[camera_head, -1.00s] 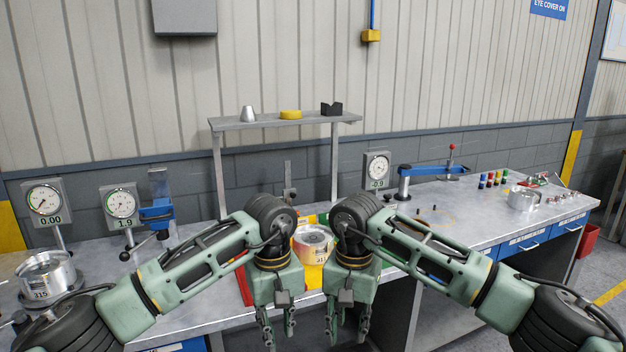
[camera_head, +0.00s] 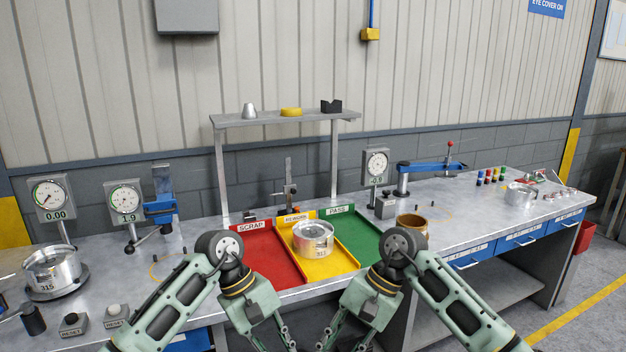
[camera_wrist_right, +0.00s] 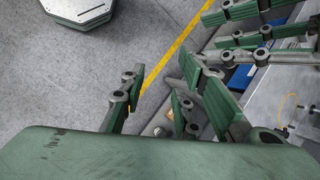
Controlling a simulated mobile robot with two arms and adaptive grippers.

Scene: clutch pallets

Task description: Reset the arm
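My left gripper (camera_head: 274,343) hangs low in the head view, in front of the red and yellow trays, with its fingers apart and nothing between them. My right gripper (camera_head: 343,342) hangs beside it, also pointing down, its fingertips cut off by the bottom edge. In the right wrist view, the right gripper's fingers (camera_wrist_right: 152,108) are apart and empty, over the floor and bench edge. Fingers of the left gripper (camera_wrist_right: 255,35) show at the upper right there.
Another metal part (camera_head: 52,268) stands under a dial gauge at left. A brass ring (camera_head: 412,226) is right of the trays.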

